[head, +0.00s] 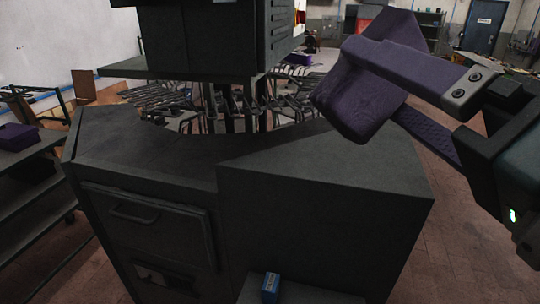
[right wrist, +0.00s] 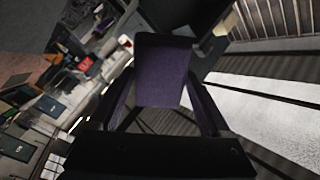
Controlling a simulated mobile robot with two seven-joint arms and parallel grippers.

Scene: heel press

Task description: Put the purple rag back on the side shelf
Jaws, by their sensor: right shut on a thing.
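The purple rag (head: 347,103) is held in my right gripper (head: 372,78), whose two long fingers are shut on it. The rag is raised above the right part of the dark press body, apart from its top as far as I can tell. In the right wrist view the rag (right wrist: 165,75) fills the space between the fingertips. A dark side shelf (head: 30,192) stands at the left edge, with a purple bin-like thing (head: 17,136) on its upper level. My left gripper is not in view.
The dark press (head: 325,165) fills the middle, with its tall upper block (head: 205,40) and a drawer front (head: 150,225). A small blue box (head: 271,287) sits on a ledge at the bottom. Metal racks stand behind. Brick-coloured floor is open at right.

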